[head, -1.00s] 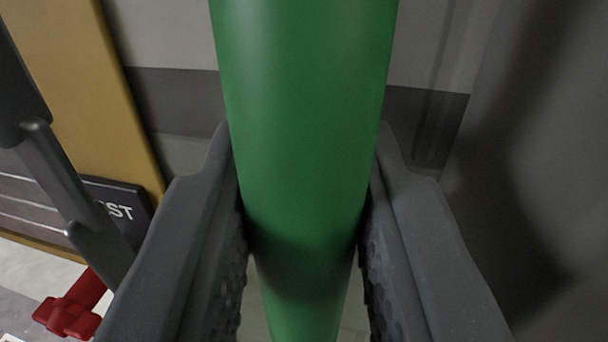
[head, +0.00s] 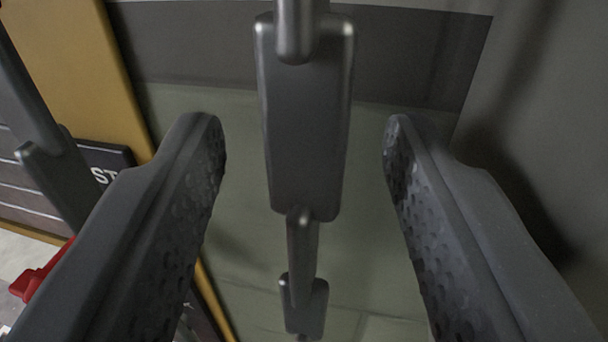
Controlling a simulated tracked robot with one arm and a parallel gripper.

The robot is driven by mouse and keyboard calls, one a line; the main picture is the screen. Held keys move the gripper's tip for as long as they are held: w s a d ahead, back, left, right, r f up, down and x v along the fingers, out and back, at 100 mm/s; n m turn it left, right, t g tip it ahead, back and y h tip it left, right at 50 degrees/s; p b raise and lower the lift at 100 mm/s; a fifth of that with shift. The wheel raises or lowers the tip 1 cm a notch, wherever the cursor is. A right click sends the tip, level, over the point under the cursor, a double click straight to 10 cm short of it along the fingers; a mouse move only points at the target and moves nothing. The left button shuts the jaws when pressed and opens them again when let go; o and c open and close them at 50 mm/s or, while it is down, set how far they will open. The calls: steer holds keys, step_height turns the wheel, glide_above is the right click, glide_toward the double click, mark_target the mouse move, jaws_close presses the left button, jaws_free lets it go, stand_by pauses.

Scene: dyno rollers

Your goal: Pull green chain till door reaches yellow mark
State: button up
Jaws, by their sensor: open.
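My gripper (head: 303,135) is open, with one textured finger on the left and one on the right. A dark grey chain (head: 305,130) of long links hangs between the fingers, apart from both. No green part of the chain shows now. Neither the door nor a yellow mark can be made out for certain.
A yellow-ochre upright (head: 75,60) stands at the left. A second dark chain strand (head: 30,110) hangs in front of it. A dark sign (head: 105,165) with partly hidden white letters and a red part (head: 38,275) are at lower left. A grey surface fills the right side.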

steer(key=s+a+b, duration=0.1)
steer(key=s+b, duration=0.7)
steer(key=s, duration=0.5)
steer(key=shift+s, duration=0.3)
steer(key=shift+a, duration=0.15)
step_height(320, 180, up, 9)
steer(key=a+y, duration=0.2)
steer(key=s+d+r+g, duration=0.1)
steer(key=s+d+r, duration=0.1)
steer(key=s+r, duration=0.3)
steer(key=s+d+r+n+g, duration=0.1)
steer(key=s+r, duration=0.4)
steer(key=r, duration=0.8)
steer(key=shift+d+r+g, duration=0.2)
steer(key=shift+d+g, duration=0.1)
steer(key=shift+d, duration=0.05)
